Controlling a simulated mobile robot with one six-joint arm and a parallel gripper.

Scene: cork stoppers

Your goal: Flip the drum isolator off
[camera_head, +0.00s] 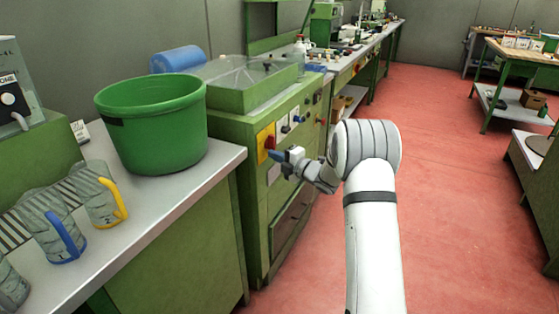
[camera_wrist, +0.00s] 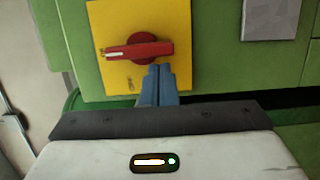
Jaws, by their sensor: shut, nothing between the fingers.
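The drum isolator is a red rotary handle (camera_wrist: 122,52) on a yellow plate (camera_wrist: 178,15), on the green machine's front. In the wrist view the handle lies level, its white-marked end pointing left. Small marks on the plate, left of and below the handle, are too small to read. In the head view the isolator's yellow plate (camera_head: 262,137) shows behind my gripper (camera_head: 273,155). My gripper's blue fingers are shut and empty. In the wrist view their tips (camera_wrist: 160,69) are just below the handle's right half; I cannot tell whether they touch it.
A green tub (camera_head: 150,130) and several clear jugs with coloured handles (camera_head: 100,193) stand on the bench at left. Other switches (camera_head: 297,115) sit right of the isolator. A grey plate (camera_wrist: 270,18) is beside it. The red floor (camera_head: 450,190) at right is clear.

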